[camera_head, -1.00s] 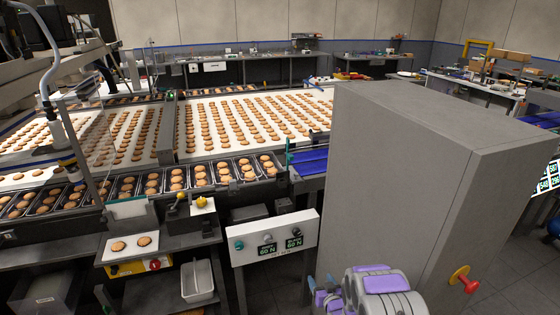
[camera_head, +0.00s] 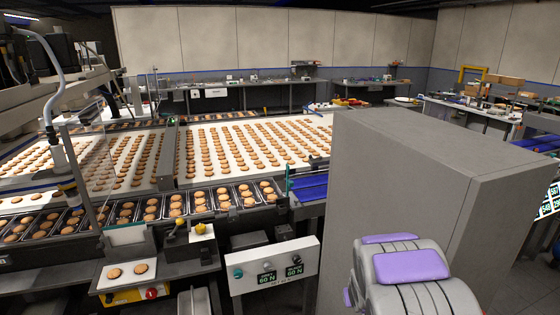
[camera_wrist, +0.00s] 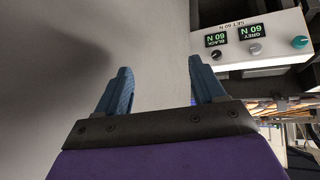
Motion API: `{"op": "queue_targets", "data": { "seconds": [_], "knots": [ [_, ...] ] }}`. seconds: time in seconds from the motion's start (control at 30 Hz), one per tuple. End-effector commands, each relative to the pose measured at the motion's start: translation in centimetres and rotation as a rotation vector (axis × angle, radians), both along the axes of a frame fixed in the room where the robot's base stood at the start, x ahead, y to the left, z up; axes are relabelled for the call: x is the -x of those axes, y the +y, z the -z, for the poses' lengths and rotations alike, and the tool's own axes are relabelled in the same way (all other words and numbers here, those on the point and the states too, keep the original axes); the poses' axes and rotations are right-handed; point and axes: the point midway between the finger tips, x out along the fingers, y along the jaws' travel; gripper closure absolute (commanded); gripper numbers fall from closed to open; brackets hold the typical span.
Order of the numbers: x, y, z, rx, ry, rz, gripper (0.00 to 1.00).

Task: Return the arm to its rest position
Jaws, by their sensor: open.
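My gripper (camera_wrist: 158,88) shows in the wrist view with two blue fingers apart and nothing between them. Past the fingers is a plain grey surface, and the control box (camera_wrist: 250,38) with two green displays is at the upper right, upside down. In the head view my arm, grey with purple pads, is at the bottom right in front of a large grey cabinet (camera_head: 400,180). My gripper's fingers are not visible in the head view.
The control box also shows in the head view (camera_head: 274,270), left of the cabinet. Black trays of biscuits (camera_head: 200,200) line the conveyor (camera_head: 170,150). A white plate (camera_head: 127,272) with two biscuits lies at the lower left. Grey floor shows at the far right.

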Motion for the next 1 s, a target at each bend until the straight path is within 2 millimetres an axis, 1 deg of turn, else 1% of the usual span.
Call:
{"op": "queue_targets", "data": {
  "seconds": [0.03,0.1,0.27,0.4,0.47,0.5,0.57,0.6,0.73,0.77,0.8,0.87,0.9,1.0],
  "knots": [
    [1.2,0.1,-1.6,0.002,0.022,0.014,0.31],
    [3.3,0.3,-3.0,0.000,0.070,0.033,0.31],
    [8.5,1.1,-5.9,-0.014,0.180,0.068,0.31],
    [13.3,2.1,-8.4,-0.033,0.273,0.088,0.31],
    [15.6,2.7,-9.4,-0.043,0.316,0.095,0.31],
    [17.1,3.1,-10.0,-0.051,0.344,0.097,0.31],
    [19.5,3.7,-10.8,-0.063,0.386,0.100,0.31],
    [21.2,4.1,-11.3,-0.073,0.417,0.101,0.31],
    [26.5,5.6,-13.0,-0.099,0.508,0.097,0.31],
    [27.6,5.9,-13.3,-0.105,0.528,0.093,0.31],
    [29.4,6.4,-13.8,-0.112,0.559,0.089,0.31],
    [31.9,7.0,-14.4,-0.124,0.601,0.083,0.31],
    [33.5,7.4,-14.7,-0.132,0.629,0.077,0.31],
    [37.3,8.4,-15.4,-0.148,0.693,0.060,0.31]
  ]
}}
